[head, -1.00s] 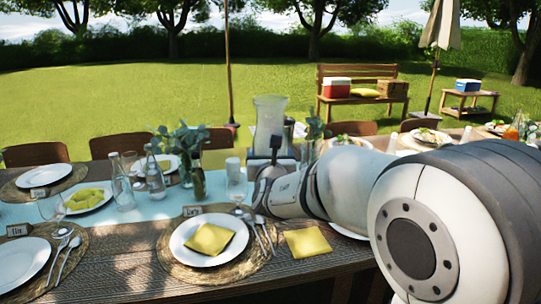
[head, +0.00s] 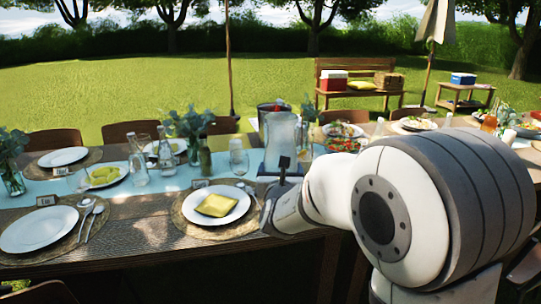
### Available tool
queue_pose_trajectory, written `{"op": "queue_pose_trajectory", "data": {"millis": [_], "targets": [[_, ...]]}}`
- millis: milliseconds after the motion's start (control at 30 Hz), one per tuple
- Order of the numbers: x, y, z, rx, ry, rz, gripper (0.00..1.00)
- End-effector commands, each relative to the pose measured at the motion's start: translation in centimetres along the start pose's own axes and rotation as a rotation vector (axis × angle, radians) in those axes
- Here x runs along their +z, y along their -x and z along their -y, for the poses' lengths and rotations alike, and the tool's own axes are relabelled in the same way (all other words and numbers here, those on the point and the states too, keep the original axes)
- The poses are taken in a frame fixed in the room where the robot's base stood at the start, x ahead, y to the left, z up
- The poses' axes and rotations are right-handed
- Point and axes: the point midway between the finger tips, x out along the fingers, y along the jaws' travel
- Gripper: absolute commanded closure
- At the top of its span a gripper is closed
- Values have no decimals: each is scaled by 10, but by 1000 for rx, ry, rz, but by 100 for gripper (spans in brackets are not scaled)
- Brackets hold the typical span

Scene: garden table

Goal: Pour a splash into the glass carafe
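A clear, pale glass jug (head: 281,140) stands upright at the end of my arm, right of centre in the head view. My gripper (head: 284,168) appears shut on its near side; the fingers are mostly hidden by the wrist. I cannot tell whether the jug's base touches the table. To the left on the runner stand a clear narrow-necked glass vessel (head: 138,163) and a clear capped bottle (head: 167,155). The narrow-necked one may be the glass carafe; I cannot tell for sure.
A dark green bottle (head: 205,157) and a drinking glass (head: 239,162) stand between those vessels and the jug. A plate with a yellow napkin (head: 216,205) lies in front. A vase of leaves (head: 190,127) and a metal bucket (head: 268,110) are behind.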

Motion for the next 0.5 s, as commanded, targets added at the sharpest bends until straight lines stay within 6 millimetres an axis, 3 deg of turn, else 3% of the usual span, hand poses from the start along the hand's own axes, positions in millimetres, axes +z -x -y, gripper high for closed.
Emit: {"op": "queue_pose_trajectory", "data": {"millis": [500], "targets": [[-153, 25, 76, -169, 1, -3, 73]]}}
